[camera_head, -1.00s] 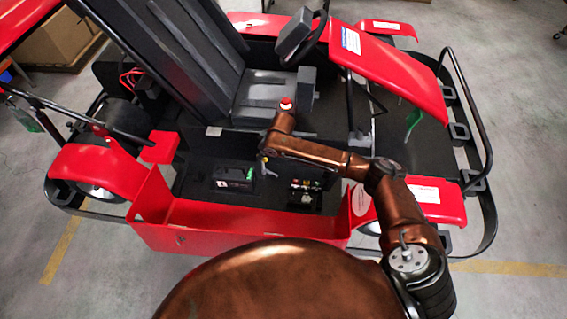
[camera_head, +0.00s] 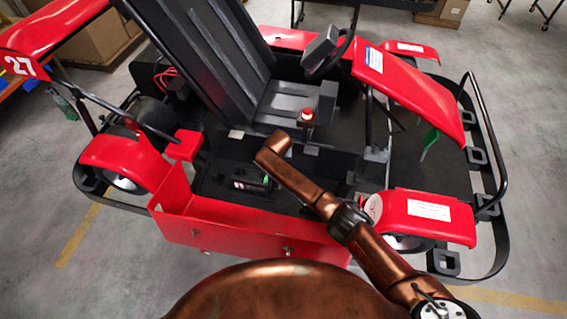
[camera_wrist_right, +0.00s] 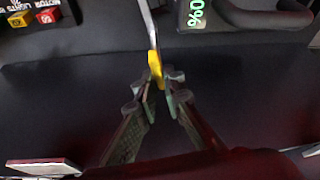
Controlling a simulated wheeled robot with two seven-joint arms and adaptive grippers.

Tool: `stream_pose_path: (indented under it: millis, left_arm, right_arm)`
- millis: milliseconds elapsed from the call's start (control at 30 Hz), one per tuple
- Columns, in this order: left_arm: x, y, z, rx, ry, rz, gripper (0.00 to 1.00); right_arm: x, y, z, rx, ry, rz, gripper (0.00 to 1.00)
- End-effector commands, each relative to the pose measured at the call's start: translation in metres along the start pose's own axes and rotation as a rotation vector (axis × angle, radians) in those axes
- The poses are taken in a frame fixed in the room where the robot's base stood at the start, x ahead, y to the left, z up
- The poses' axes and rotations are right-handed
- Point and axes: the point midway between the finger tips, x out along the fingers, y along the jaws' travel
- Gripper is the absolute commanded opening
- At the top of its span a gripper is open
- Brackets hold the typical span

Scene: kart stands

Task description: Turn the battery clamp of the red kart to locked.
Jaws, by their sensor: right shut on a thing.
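The red kart (camera_head: 245,238) stands in front of me. Its battery (camera_head: 240,181), a dark box with a pale label and a green patch near its right end, sits low in the side bay. In the right wrist view, the battery clamp lever (camera_wrist_right: 155,63) is a thin metal rod with a yellow tip. My right gripper (camera_wrist_right: 162,88) is shut on the yellow tip. In the head view, my right arm reaches in from the lower right, and its fingers and the lever are hidden. Whether the clamp is locked cannot be told. My left gripper is not in view.
A dark display with green characters (camera_wrist_right: 196,13) lies near the lever. Red and yellow labelled switches (camera_wrist_right: 46,16) are at the wrist view's upper left. The seat (camera_head: 290,105), a red-topped knob (camera_head: 307,115) and the red side panel surround the bay.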

Motion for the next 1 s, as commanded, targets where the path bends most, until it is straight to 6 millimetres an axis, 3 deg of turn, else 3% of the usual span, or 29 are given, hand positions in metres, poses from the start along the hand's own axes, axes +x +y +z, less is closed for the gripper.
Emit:
stream_pose_path:
  millis: [100, 267, 700, 1000]
  left_arm:
    - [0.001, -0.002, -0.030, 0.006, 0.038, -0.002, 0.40]
    - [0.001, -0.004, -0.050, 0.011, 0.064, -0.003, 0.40]
    - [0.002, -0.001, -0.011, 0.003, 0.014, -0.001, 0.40]
    - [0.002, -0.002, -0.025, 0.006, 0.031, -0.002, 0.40]
  right_arm:
    - [0.000, -0.005, 0.001, 0.067, -0.003, 0.030, 0.00]
    - [0.000, -0.007, 0.000, 0.141, -0.002, 0.062, 0.00]
    - [0.000, -0.005, -0.001, 0.222, 0.002, 0.093, 0.00]
    - [-0.001, -0.005, -0.001, 0.223, 0.002, 0.092, 0.00]
